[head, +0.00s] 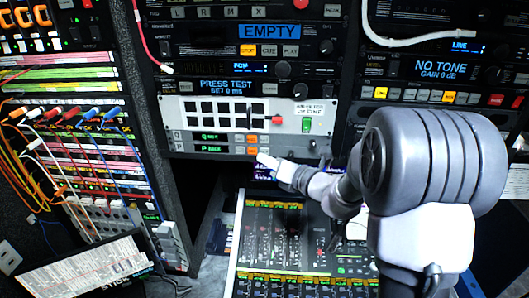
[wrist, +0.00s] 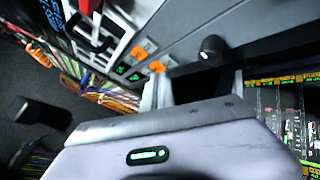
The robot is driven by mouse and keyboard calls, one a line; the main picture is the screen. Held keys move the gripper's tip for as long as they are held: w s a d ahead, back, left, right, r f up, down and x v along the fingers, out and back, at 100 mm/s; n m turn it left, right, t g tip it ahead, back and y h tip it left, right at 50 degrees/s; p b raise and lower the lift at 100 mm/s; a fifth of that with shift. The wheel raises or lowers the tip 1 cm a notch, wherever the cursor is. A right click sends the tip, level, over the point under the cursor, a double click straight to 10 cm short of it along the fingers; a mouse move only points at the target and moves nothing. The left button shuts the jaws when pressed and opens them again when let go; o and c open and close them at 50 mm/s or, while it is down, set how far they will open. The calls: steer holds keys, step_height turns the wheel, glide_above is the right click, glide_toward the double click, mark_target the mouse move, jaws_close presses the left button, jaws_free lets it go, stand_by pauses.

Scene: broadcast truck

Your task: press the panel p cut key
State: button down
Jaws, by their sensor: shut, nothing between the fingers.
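The panel P row (head: 209,149) has a green-lit display at the bottom of the rack unit, under the similar Q row (head: 209,136). The cut key's lettering is too small to read. Orange keys stand right of both displays; the lower orange key (head: 253,151) is in the P row. An orange key (wrist: 157,67) also shows just beyond the fingertips in the wrist view. My gripper (head: 262,157) is shut and empty, its tip at the lower right of the P row's keys. In the wrist view my gripper (wrist: 158,83) has its fingers together; whether it touches a key cannot be told.
A dark knob (wrist: 210,48) sits right of the keys. A mixing console (head: 290,240) lies below my arm. A patch bay with coloured cables (head: 75,135) stands at left.

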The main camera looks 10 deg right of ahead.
steer(key=shift+w+d, duration=0.1)
steer(key=shift+w, duration=0.1)
steer(key=shift+w, duration=0.25)
steer(key=shift+w+d, duration=0.15)
steer(key=shift+w, duration=0.15)
stand_by(0.8)
steer(key=shift+s, duration=0.1)
steer(key=shift+s+a, duration=0.2)
steer(key=shift+s, duration=0.45)
steer(key=shift+s+a+b, duration=0.15)
steer(key=shift+s+a, duration=0.1)
steer(key=shift+s, duration=0.55)
steer(key=shift+s+a+b, duration=0.2)
steer(key=shift+s+a, duration=0.1)
steer(key=shift+s, duration=0.45)
steer(key=shift+s+a+b, duration=0.15)
steer(key=shift+s+a, duration=0.1)
steer(key=shift+s, duration=0.55)
